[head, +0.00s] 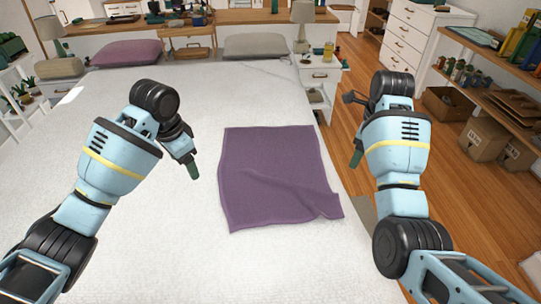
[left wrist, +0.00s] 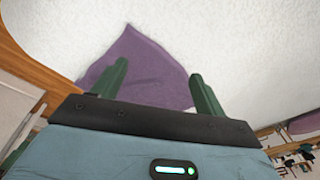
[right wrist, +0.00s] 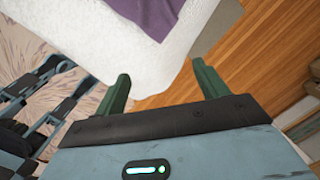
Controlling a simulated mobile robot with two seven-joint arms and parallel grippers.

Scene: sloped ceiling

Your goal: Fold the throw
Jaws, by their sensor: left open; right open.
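The purple throw (head: 270,180) lies mostly flat on the white bed (head: 130,235), near its right edge. Its lower right corner is creased and sticks out to the side. My left gripper (head: 190,168) is over the bed to the left of the throw, open and empty. In the left wrist view the throw (left wrist: 152,75) shows beyond the two green fingers (left wrist: 160,90). My right gripper (head: 355,157) is to the right of the throw, by the bed's edge, open and empty. In the right wrist view part of the throw (right wrist: 150,12) shows at the top, apart from the fingers (right wrist: 160,90).
Purple (head: 127,53) and grey (head: 258,45) pillows lie at the head of the bed. A white nightstand (head: 320,75) with a lamp (head: 302,18) stands at the back right. Wooden floor (head: 345,125) runs along the bed. Shelves and cardboard boxes (head: 484,140) stand far right.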

